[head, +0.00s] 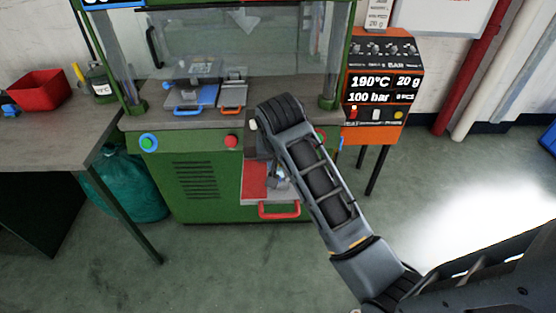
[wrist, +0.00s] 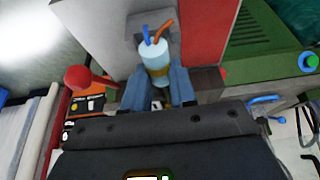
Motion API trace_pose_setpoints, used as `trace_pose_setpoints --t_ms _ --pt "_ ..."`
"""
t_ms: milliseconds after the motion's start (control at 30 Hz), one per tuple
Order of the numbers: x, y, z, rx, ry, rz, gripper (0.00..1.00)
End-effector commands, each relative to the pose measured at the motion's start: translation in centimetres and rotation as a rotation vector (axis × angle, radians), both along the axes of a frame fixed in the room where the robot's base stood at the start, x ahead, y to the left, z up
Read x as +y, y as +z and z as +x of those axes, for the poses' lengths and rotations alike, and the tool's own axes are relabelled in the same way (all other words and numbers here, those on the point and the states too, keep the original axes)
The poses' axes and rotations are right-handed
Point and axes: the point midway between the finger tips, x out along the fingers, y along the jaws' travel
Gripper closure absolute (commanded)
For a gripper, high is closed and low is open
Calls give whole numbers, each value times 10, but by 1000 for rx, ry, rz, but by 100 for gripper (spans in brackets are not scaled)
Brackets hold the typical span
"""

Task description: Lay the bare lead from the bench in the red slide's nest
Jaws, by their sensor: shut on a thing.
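My gripper (wrist: 160,82) is shut on the bare lead (wrist: 156,62), a pale, cylinder-like piece with a blue and an orange wire end pointing away from the jaws. The red slide (head: 254,184), with a red handle, is pulled out from the front of the green machine; its red surface also shows in the wrist view (wrist: 205,28). My gripper (head: 277,178) is over the slide in the head view, mostly hidden by my arm. A grey block (wrist: 142,26) on the slide lies just beyond the wire ends. I cannot tell whether the lead touches it.
A blue-handled slide (head: 192,98) and an orange-handled one (head: 232,96) sit on the machine's table. The bench (head: 50,138) at left holds a red bin (head: 38,89). An orange control unit (head: 377,85) stands at right. A red ball knob (wrist: 77,77) is near the gripper.

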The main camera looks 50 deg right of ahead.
Motion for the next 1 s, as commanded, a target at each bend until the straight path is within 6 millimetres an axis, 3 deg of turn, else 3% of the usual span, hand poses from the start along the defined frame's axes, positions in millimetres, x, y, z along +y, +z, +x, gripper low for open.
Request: trace_pose_setpoints --t_ms 133,167,467,767,1000 --pt "0 0 0 0 0 0 100" --pt "0 0 0 0 0 0 73" --pt "0 0 0 0 0 0 45" --pt "1 3 0 -1 0 0 44" --pt "11 34 -7 -4 2 -2 44"
